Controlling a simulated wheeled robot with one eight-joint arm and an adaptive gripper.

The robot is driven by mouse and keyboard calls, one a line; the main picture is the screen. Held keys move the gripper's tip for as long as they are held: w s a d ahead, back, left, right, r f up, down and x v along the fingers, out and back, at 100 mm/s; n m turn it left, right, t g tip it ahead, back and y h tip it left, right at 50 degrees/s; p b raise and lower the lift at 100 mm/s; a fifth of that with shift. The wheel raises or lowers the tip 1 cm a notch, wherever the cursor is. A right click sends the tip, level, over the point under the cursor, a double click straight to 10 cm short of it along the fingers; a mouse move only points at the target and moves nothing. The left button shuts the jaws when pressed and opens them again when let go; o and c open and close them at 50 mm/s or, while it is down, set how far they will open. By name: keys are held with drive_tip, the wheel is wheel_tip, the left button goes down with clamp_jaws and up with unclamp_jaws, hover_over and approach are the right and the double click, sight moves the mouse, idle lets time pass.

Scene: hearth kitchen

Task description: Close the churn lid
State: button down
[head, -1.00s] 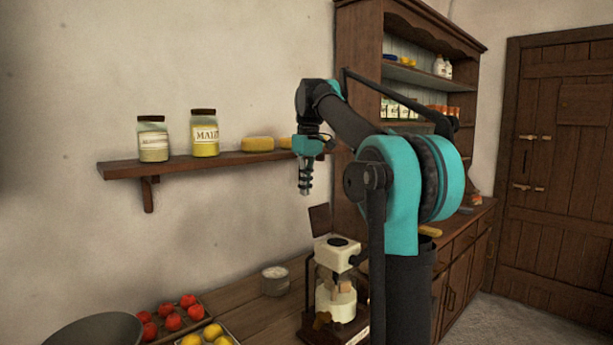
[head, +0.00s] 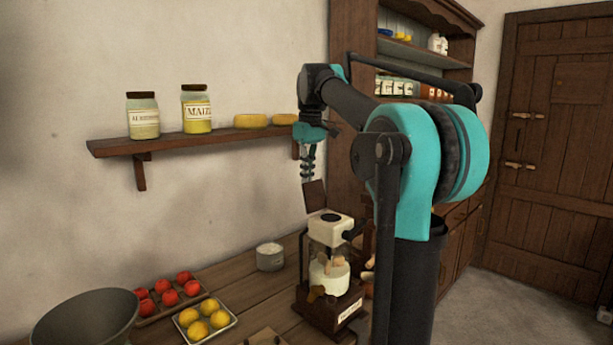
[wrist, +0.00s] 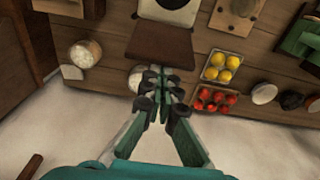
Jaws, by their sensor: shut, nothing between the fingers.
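The churn has a glass jar (head: 329,277) with pale contents, a white top (head: 331,228) and a dark wooden base. Its brown lid (head: 315,196) stands open, raised at the back edge of the white top. In the wrist view the lid (wrist: 160,45) is a brown panel joined to the white top (wrist: 170,10) with its dark round opening. My gripper (head: 307,180) points down just above and behind the lid's upper edge. In the wrist view its fingertips (wrist: 161,74) are together and empty, by the lid's free edge. I cannot tell whether they touch it.
A white-filled tub (head: 270,257) stands left of the churn. A tray of red tomatoes (head: 150,316), a tray of lemons (head: 232,320) and a grey bowl (head: 85,318) are further left. A wall shelf (head: 115,147) with jars and yellow blocks is behind, close to my gripper.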

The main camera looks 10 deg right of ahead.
sight(313, 182)
drive_tip(key=shift+s, duration=0.1)
